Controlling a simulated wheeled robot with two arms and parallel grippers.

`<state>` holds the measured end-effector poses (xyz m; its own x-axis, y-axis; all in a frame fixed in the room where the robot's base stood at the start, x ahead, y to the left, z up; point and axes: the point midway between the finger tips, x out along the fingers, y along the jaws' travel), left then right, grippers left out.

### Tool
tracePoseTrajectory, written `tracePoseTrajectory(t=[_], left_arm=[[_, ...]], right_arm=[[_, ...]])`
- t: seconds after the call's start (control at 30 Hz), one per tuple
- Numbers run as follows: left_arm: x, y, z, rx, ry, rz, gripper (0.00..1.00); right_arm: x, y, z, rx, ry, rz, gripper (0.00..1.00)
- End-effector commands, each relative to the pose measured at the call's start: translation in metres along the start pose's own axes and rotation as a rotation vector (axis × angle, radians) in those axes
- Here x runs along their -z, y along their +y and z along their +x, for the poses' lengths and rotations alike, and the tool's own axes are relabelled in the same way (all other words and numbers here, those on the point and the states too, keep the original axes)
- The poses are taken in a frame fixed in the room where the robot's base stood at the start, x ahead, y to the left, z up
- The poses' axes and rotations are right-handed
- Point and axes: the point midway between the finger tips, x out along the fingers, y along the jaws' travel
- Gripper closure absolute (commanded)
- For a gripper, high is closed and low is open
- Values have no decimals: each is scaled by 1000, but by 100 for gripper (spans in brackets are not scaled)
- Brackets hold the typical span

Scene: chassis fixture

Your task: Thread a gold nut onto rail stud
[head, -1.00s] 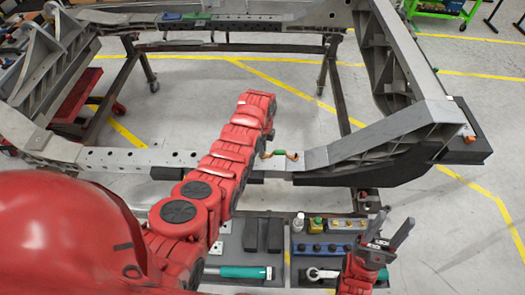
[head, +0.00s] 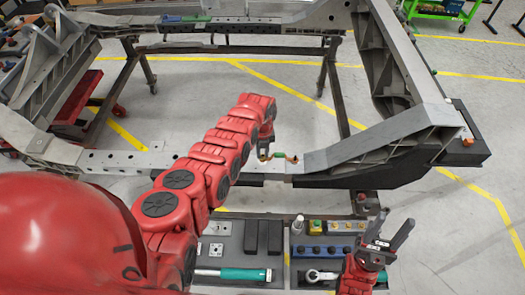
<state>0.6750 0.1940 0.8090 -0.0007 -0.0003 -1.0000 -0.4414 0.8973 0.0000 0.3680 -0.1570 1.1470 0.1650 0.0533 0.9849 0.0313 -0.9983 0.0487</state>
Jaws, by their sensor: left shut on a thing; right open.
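The chassis rail (head: 130,160) runs across the middle of the head view, with a row of holes or studs along it; a single stud is too small to make out. My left gripper (head: 264,152) points down at the rail, beside a green and copper-coloured piece (head: 280,155). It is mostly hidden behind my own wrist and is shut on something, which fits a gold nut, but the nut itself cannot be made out. Whether it touches a stud cannot be told. My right gripper (head: 388,232) is open and empty, with fingers pointing up, over the right side of the tool tray.
The tool tray (head: 290,262) at the front holds a green-handled tool (head: 245,275), a ratchet (head: 318,275), dark blocks (head: 257,236), a yellow-green block (head: 316,227) and a blue holder (head: 335,246). The chassis's raised arm (head: 400,140) rises at right. Floor inside the frame is clear.

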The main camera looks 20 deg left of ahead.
Motion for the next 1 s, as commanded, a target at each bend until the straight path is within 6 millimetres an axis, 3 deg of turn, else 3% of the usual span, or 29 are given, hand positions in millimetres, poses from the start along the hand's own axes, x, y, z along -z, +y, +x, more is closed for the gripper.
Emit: tracePoseTrajectory(t=[0.2,0.57,0.7,0.83,1.0], left_arm=[[5,1,6,-2,13,175,100],[4,0,7,-2,12,212,100],[3,4,14,-6,13,397,100],[0,-1,14,6,7,434,100],[2,0,9,1,6,476,100]], right_arm=[[-1,0,-6,0,0,0,50],[-2,0,-10,0,0,0,50],[-6,-2,-34,0,0,0,50],[-10,-3,-62,0,0,0,50],[-13,-4,-76,0,0,0,50]])
